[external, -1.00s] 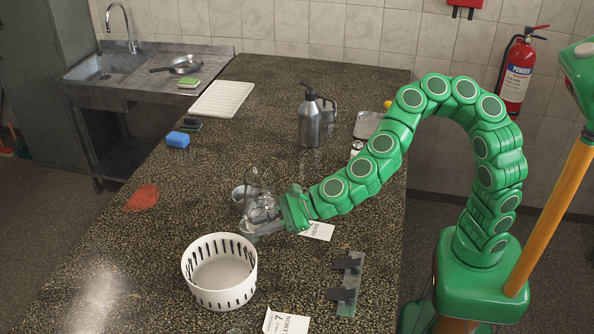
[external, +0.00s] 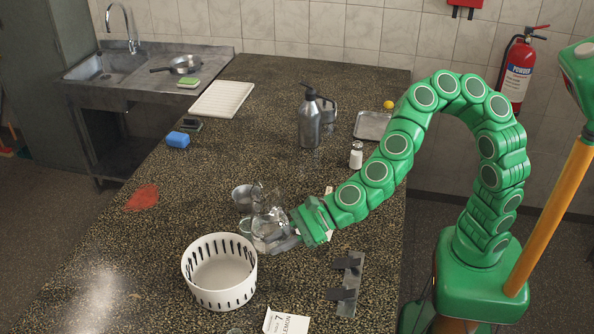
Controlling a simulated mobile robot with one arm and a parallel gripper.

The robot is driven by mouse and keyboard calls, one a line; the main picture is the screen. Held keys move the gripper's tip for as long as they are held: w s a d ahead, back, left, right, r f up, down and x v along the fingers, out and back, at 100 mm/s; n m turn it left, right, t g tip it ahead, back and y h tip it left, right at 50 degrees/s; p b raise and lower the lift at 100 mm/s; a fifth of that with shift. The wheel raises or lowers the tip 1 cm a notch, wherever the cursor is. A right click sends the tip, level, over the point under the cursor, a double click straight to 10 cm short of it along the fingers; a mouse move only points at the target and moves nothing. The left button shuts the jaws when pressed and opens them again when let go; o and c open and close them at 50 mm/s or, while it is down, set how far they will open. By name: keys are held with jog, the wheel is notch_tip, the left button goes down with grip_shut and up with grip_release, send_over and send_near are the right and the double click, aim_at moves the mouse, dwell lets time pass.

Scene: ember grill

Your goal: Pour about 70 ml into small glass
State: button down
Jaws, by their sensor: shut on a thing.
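My gripper (external: 286,238) is shut on a clear glass vessel (external: 268,230) over the middle of the counter. The vessel's exact tilt and the amount of liquid in it are too small to tell. A grey metal-looking cup (external: 242,198) stands just behind and left of it. Another clear, thin shape (external: 257,190) overlaps the vessel and cup; I cannot tell whether it is the small glass or part of the held vessel. No liquid stream can be made out.
A white slotted basket (external: 220,298) stands close in front. A metal pump bottle (external: 310,125), a shaker (external: 356,155) and a tray (external: 374,125) stand farther back.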

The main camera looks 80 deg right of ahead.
aim_at(268, 221)
jog(key=shift+w+d+r+m+g+y, duration=0.4)
jog(key=shift+d+r+m+g, duration=0.05)
jog(key=shift+r+m, duration=0.3)
jog(key=shift+w+d+r+m+g+y, duration=0.4)
jog(key=shift+w+d+r+m+g, duration=0.1)
jog(key=shift+r+m, duration=0.25)
jog(key=shift+w+d+r+m+g+y, duration=0.4)
jog(key=shift+r+m, duration=0.2)
jog(key=shift+m, duration=0.2)
jog(key=shift+w+d, duration=0.1)
jog(key=shift+w+d+f+m+g+y, duration=0.25)
jog(key=shift+f+m+y, duration=0.15)
jog(key=shift+m, duration=0.2)
jog(key=shift+w+d+r+m+g+y, duration=0.1)
jog(key=shift+d+m+g+y, duration=0.05)
jog(key=shift+m+g+y, duration=0.3)
jog(key=shift+w+d+m, duration=0.15)
jog(key=shift+d+m, duration=0.05)
jog(key=shift+m, duration=0.15)
jog(key=shift+w+d+m+y, duration=0.2)
jog(key=shift+w+m+y, duration=0.05)
jog(key=shift+m+y, duration=0.1)
jog(key=shift+w+d+r+m+g+y, duration=0.15)
jog(key=shift+w+d+m+g+y, duration=0.1)
jog(key=shift+w+d+m+y, duration=0.25)
